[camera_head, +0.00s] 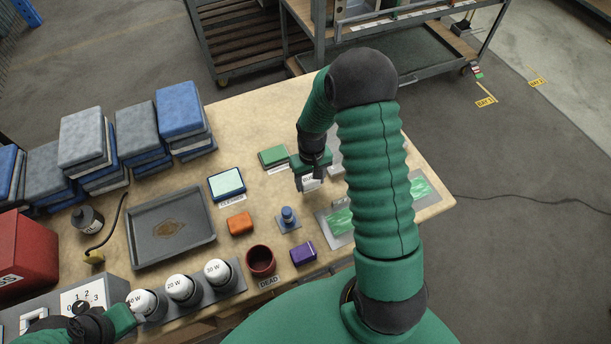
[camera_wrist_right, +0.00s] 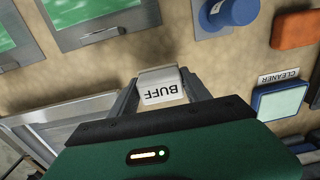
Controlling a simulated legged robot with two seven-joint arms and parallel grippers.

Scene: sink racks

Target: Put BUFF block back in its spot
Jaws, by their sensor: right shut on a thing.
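The BUFF block (camera_wrist_right: 163,88) is a small whitish block with dark lettering, upside down in the right wrist view. It sits between the two fingers of my right gripper (camera_wrist_right: 162,92), which is shut on it. In the head view the right gripper (camera_head: 310,180) holds the block over the tabletop, right of the green block. Whether the block touches the table is unclear. No spot marked BUFF is readable on the table. My left gripper (camera_head: 132,316) is at the lower left by the bulbs; its fingers are too unclear to read.
Nearby are a green block (camera_head: 273,156), a cleaner block (camera_head: 226,184), an orange block (camera_head: 240,223), a blue knob (camera_head: 288,216), a purple block (camera_head: 303,252) and a dark red cup (camera_head: 261,261). Green-topped plates (camera_head: 341,221) lie right. A grey tray (camera_head: 206,236) and bulbs (camera_head: 217,271) stand left.

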